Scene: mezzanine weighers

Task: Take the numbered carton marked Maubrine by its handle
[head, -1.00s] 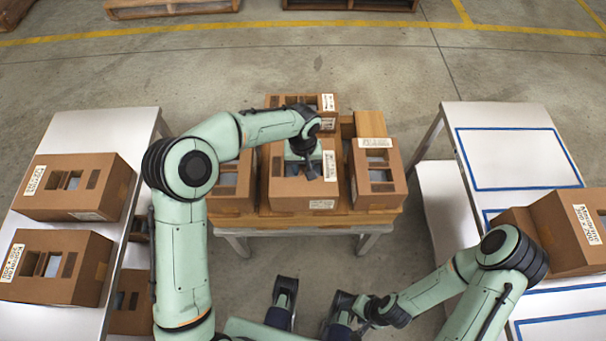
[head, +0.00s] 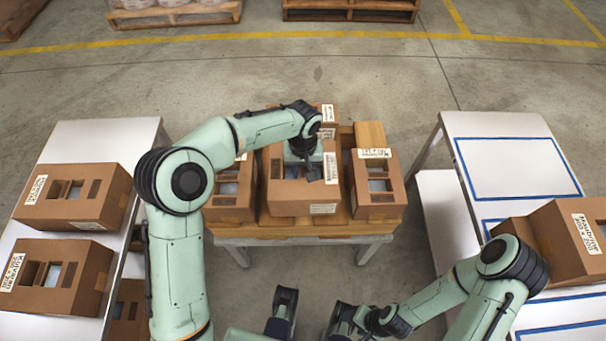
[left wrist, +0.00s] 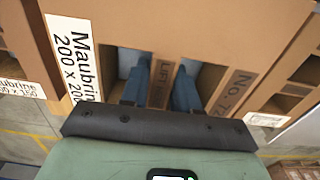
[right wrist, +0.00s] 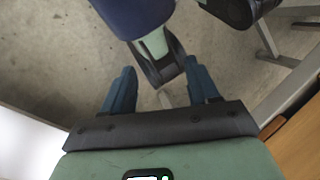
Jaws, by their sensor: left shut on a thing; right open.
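The brown carton marked Maubrine (head: 290,199) stands in the middle of the group on the low central table. In the left wrist view its face (left wrist: 200,30) reads "Maubrine 200 x 2..." and "No. 72", the rest cut off. A strip marked LIFT (left wrist: 163,82) runs between two openings and forms the handle. My left gripper (head: 310,172) is over this carton, its fingers (left wrist: 160,75) in the two openings, shut on the handle strip. I cannot tell whether the carton is off its support. My right gripper (right wrist: 157,72) is open and empty, low over the floor.
Other cartons stand close on both sides, left (head: 230,205) and right (head: 378,200), and one behind. A left table (head: 148,135) holds two cartons on top. A right table (head: 510,125) has blue-outlined areas, the far one clear, and another Maubrine carton (head: 562,262).

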